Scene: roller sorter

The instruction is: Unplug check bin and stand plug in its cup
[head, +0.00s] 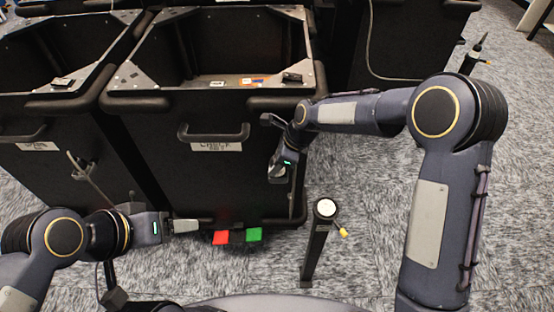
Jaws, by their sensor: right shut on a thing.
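The black check bin (163,168) stands at the centre, with a handle and a white label reading CHECK (216,147). My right gripper (276,176) points down in front of the bin's right front side. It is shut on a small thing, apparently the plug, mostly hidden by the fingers. Whether it is still in a socket cannot be seen. A dark post (315,250) with a round, pale-topped head (325,207), apparently the cup, stands on the floor right of the bin. My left gripper (186,226) is low before the bin; its finger opening cannot be made out.
A red pedal (221,238) and a green pedal (254,234) lie at the bin's foot. A yellow piece (342,232) sticks out from the post. Another black bin (45,160) stands close on the left. Grey carpet (365,190) is open right of the post.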

